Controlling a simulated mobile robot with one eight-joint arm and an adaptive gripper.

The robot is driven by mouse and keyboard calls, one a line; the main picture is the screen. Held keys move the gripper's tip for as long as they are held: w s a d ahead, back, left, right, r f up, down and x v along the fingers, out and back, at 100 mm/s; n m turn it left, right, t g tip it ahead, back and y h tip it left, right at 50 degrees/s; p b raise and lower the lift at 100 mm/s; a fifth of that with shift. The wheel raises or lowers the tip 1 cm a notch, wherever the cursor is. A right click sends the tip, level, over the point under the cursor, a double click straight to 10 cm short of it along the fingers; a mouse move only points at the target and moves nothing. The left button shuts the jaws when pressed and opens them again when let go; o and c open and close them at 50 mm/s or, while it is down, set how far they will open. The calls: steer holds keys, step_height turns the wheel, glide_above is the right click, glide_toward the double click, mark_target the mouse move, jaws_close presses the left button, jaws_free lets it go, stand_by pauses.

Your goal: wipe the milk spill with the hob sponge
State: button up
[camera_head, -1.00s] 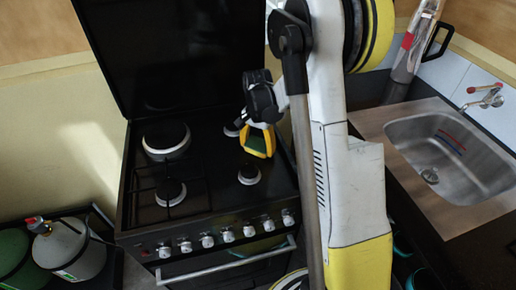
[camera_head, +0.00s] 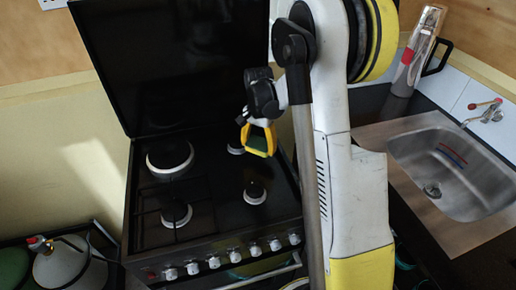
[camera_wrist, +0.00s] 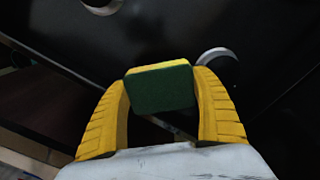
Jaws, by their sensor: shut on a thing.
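My gripper (camera_head: 258,138) has yellow fingers and is shut on the hob sponge (camera_head: 257,142), which is held above the right part of the black hob. In the wrist view the sponge (camera_wrist: 160,87) shows a dark green face and a yellow edge, and it sits between the two yellow fingers of my gripper (camera_wrist: 161,92). The hob (camera_head: 215,195) has several burners and a raised black lid behind it. I see no milk spill in either view now.
A steel sink (camera_head: 440,165) with a tap (camera_head: 485,112) is on the right. A silver flask-like container (camera_head: 418,50) stands behind it. Gas cylinders (camera_head: 72,262) stand at the lower left. Knobs (camera_head: 232,254) line the hob's front.

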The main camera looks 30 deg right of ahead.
steer(key=shift+r+p, duration=0.75)
steer(key=shift+r, duration=0.75)
